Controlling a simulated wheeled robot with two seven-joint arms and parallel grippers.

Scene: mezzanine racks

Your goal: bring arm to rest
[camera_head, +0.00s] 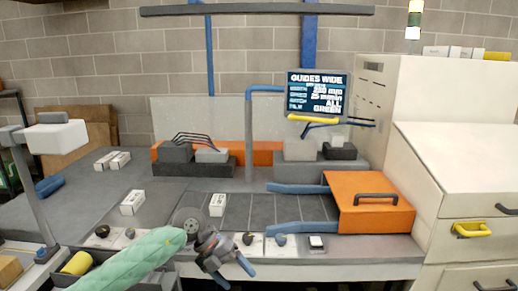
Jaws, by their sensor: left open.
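My left arm (128,262), in a pale green sleeve, reaches in from the lower left. My left gripper (233,272) hangs at its end, in front of the workbench's front edge, with its two blue-tipped fingers apart. It is open and I see nothing between the fingers. My right gripper and right arm do not show.
A bench panel (110,241) with knobs lies close behind the gripper. White boxes (132,202) sit on the conveyor. Blue guide rails (300,227) lead to an orange hood (372,205). A white cabinet (470,165) stands at the right.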

